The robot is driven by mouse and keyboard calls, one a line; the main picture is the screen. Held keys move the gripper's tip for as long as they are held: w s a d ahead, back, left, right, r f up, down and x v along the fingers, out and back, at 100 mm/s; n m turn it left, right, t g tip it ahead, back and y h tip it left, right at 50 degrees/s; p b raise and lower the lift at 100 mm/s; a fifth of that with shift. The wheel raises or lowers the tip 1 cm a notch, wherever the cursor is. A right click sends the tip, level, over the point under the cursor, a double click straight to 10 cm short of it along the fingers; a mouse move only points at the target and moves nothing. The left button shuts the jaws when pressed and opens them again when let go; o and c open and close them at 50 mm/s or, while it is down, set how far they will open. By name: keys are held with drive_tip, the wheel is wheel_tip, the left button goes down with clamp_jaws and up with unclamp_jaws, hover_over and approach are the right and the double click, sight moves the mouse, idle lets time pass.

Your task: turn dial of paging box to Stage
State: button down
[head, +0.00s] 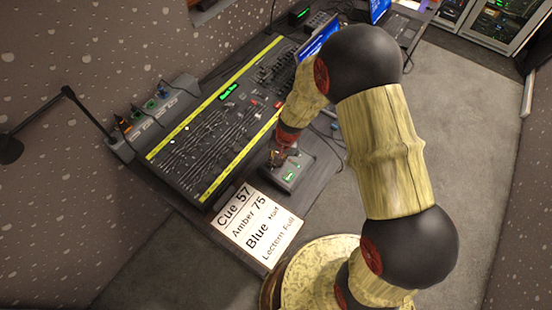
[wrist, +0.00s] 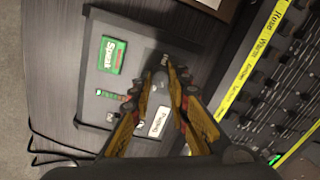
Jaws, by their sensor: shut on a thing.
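The paging box (wrist: 95,60) is a grey box on the desk with a lit green "Speak" panel (wrist: 111,55), a smaller green display (wrist: 108,95) and a white "Paging" label (wrist: 159,122). It also shows in the head view (head: 292,178), near the console's front right. In the head view my gripper (head: 281,156) reaches down onto the box.
The fader console (head: 215,125) with yellow label strips lies left of the box. A cue card (head: 255,226) is in front. A bent lamp (head: 65,95) and a socket strip stand at the left. Laptops are at the back. Dark cables run beside the box in the wrist view.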

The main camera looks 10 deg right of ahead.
sight(282, 169)
drive_tip(key=m+p, duration=0.2)
drive_tip(key=m, duration=0.2)
drive_tip(key=shift+r, duration=0.15)
drive_tip(key=shift+m+p, duration=0.75)
drive_tip(key=shift+m, duration=0.85)
drive_tip(key=c, duration=1.7)
unclamp_jaws()
drive_tip(key=r, duration=0.3)
drive_tip(key=s+d+r, duration=0.1)
drive_tip(key=r, duration=0.3)
drive_tip(key=d+r, duration=0.1)
drive_tip(key=r, duration=0.3)
drive_tip(key=shift+s+r, duration=0.25)
drive_tip(key=shift+s, duration=0.05)
drive_tip(key=shift+a, duration=0.1)
